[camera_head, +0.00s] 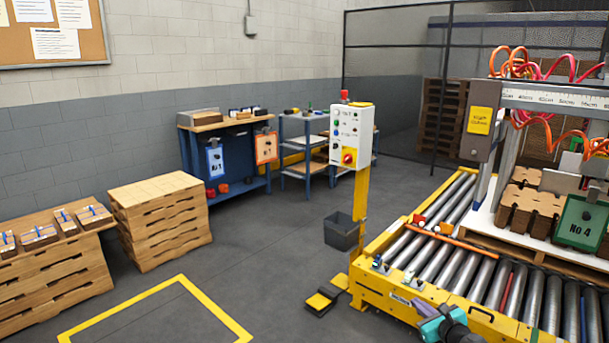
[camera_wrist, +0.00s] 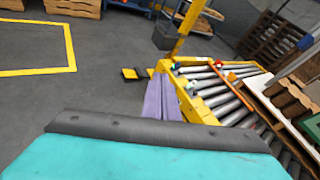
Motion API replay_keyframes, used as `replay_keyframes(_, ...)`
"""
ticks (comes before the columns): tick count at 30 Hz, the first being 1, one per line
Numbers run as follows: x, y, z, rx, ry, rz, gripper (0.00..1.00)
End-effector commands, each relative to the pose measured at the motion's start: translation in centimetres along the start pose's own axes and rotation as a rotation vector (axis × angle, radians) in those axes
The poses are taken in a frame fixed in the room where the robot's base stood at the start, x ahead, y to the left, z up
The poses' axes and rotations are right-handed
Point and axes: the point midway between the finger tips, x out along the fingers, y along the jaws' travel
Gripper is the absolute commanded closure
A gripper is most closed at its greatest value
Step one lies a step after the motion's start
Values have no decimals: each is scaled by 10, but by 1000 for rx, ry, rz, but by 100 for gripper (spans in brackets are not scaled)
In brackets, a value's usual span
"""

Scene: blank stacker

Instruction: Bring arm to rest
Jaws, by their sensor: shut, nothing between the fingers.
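My gripper (camera_wrist: 165,98) shows in the wrist view as two purple fingers side by side beyond a teal housing with a dark edge. The fingers are shut and nothing shows between them. In the head view my gripper (camera_head: 428,311) is at the bottom edge, right of centre, over or in front of the near yellow frame of the roller conveyor (camera_head: 408,297). I cannot tell whether it touches the frame. Most of my arm is outside the head view.
A yellow post with a control box (camera_head: 350,138) stands at the conveyor's corner, with a foot pedal (camera_head: 322,300) and a grey bin (camera_head: 343,232) nearby. Stacked brown blanks and a green No 4 plate (camera_head: 581,222) are at right. The floor at left centre is clear.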

Motion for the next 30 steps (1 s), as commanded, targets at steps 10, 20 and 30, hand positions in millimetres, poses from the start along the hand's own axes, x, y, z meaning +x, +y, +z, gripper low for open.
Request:
replay_keyframes(10, 20, 154, -65, -259, 149, 312, 100)
replay_keyframes(20, -10, 285, -141, -572, 249, 654, 100)
replay_keyframes(30, -92, 387, -231, -959, 287, 1082, 100)
